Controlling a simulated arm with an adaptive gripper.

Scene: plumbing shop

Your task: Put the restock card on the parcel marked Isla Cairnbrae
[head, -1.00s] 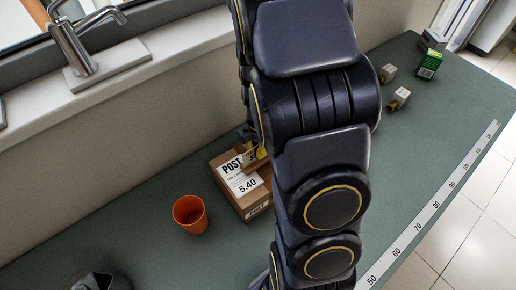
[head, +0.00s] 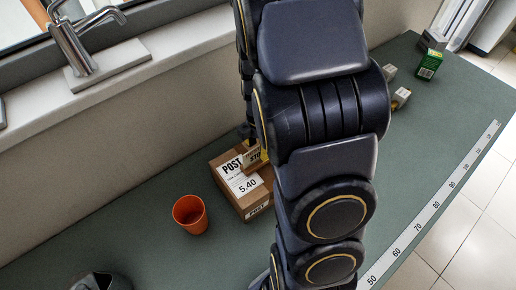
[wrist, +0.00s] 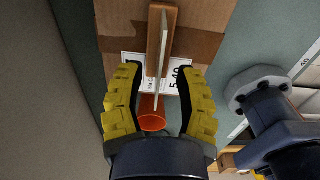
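The parcel is a brown cardboard box (head: 257,203) with a white label reading POST and 5,40. It also shows in the wrist view (wrist: 215,18), where the small name on the label is partly hidden and hard to read. The restock card (head: 241,183), upright in a wooden foot (wrist: 153,50), appears to stand on top of the parcel; its thin edge shows in the wrist view (wrist: 163,60). My gripper (wrist: 159,68) is open, its yellow-padded fingers apart on either side of the card with gaps showing. In the head view my arm hides most of the gripper.
An orange cup (head: 190,214) stands just left of the parcel. A dark jug (head: 100,281) is at the front left. Small fittings (head: 401,97) and a green box (head: 429,64) lie at the far right. A measuring strip (head: 425,220) runs along the bench edge.

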